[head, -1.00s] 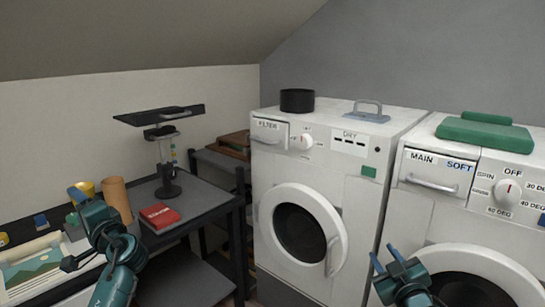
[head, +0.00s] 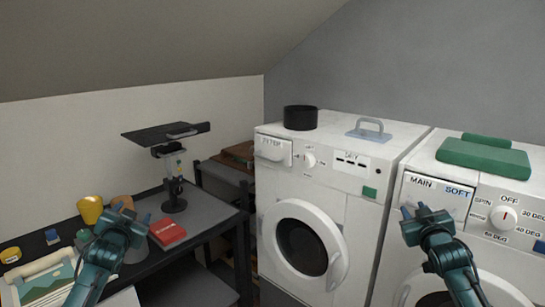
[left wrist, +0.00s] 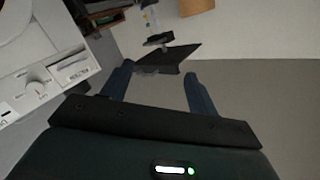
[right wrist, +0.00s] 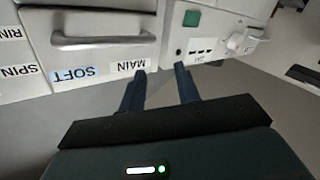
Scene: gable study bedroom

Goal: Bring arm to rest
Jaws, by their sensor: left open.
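My left gripper (head: 130,212) is raised in front of the dark table in the head view. Its fingers stand wide apart with nothing between them, as the left wrist view (left wrist: 158,82) shows. My right gripper (head: 412,210) is raised in front of the right washing machine, by the MAIN drawer. In the right wrist view (right wrist: 160,82) its fingers are apart, with a narrower gap, and empty. The arms are apart from each other.
A white dryer (head: 335,200) and a right washing machine (head: 450,165) stand side by side. The table (head: 205,208) carries a red box (head: 167,231), a yellow cup (head: 91,209) and a black lamp-like stand (head: 175,185). A sloped ceiling hangs over the left.

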